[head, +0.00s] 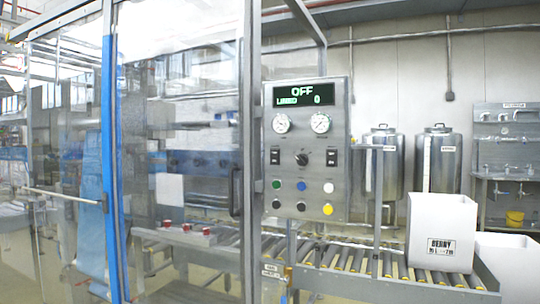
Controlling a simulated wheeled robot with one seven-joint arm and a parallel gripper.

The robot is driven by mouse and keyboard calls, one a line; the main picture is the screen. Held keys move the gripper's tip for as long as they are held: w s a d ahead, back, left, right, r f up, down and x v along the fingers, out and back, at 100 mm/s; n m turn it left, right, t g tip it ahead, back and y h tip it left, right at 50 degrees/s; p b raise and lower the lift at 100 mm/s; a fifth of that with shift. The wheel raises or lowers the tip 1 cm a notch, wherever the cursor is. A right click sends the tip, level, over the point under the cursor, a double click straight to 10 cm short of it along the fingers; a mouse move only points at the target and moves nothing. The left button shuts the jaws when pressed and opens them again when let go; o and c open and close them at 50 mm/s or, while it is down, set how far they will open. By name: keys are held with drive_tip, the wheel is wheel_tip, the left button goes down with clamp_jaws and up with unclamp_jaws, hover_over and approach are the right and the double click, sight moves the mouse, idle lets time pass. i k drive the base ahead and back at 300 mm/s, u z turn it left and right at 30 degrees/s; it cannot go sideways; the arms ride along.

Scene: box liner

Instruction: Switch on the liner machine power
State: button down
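The liner machine's grey control panel (340,190) stands upright at the middle of the head view. Its display (304,95) reads "OFF" with a "0" on the line below. Two round gauges (282,123) sit under the display. A black rotary knob (302,158) is between two black switches, a left one (275,156) and a right one (331,158). Below are a green button (277,185), a blue button (301,186), a white button (328,188), a yellow button (327,209) and two black ones (300,206). Small labels are unreadable. My gripper is not in view.
A roller conveyor (365,266) runs below the panel to the right, with a white box (441,232) on it. Another white box (508,262) is at the lower right. Framed clear panels with a dark handle (234,192) fill the left. Steel tanks (437,160) stand behind.

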sight(274, 153)
drive_tip(key=u, duration=0.2)
drive_tip(key=i, duration=0.95)
drive_tip(key=u, duration=0.2)
